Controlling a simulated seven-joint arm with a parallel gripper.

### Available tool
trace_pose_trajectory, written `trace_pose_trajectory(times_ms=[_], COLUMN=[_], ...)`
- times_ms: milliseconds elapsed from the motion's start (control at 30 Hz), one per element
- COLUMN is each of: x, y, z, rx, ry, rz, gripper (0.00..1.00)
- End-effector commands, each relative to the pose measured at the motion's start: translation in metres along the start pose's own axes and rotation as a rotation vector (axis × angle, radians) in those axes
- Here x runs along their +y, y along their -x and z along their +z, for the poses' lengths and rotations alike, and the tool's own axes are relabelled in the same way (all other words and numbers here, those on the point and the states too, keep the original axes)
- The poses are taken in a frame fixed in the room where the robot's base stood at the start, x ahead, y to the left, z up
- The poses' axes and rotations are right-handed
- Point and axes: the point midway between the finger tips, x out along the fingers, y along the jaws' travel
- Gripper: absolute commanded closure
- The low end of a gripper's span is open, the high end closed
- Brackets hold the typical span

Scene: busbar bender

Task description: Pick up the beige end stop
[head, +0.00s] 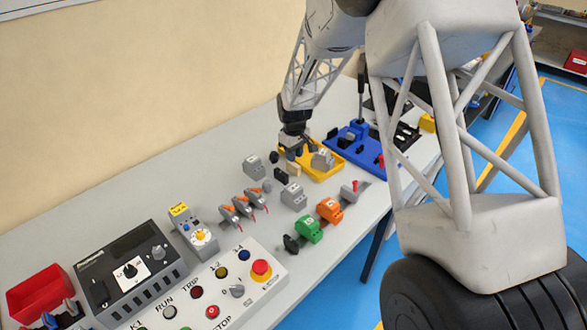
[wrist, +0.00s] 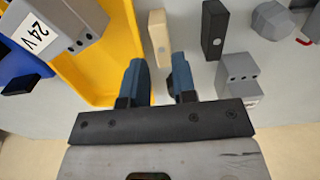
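The beige end stop (wrist: 159,40) is a small upright-looking block with a round mark, on the grey table just beyond my fingertips in the wrist view. In the head view it is a small beige piece (head: 293,169) beside the yellow tray. My gripper (wrist: 160,72) is open, its two dark blue fingers apart with nothing between them. The end stop lines up with the gap between the fingers. In the head view my gripper (head: 295,149) hangs above the end stop and the tray's near-left corner.
A black block (wrist: 213,30) stands close to the right of the end stop. The yellow tray (wrist: 98,62) is close on its left, with a grey 24V module (wrist: 58,24). A grey module (wrist: 238,72) sits right of my fingers. Coloured terminals and a control panel (head: 205,290) lie nearer.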

Motion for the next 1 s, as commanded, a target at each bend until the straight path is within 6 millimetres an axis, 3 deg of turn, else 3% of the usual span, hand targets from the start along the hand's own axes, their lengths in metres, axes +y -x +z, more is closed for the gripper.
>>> trace_pose_trajectory(times_ms=[500, 1000], x=[-0.002, -0.002], y=[-0.047, -0.051], z=[-0.001, -0.001], rx=[-0.001, 0.0], ry=[0.0, 0.0], rz=[-0.001, 0.0], gripper=[0.74, 0.74])
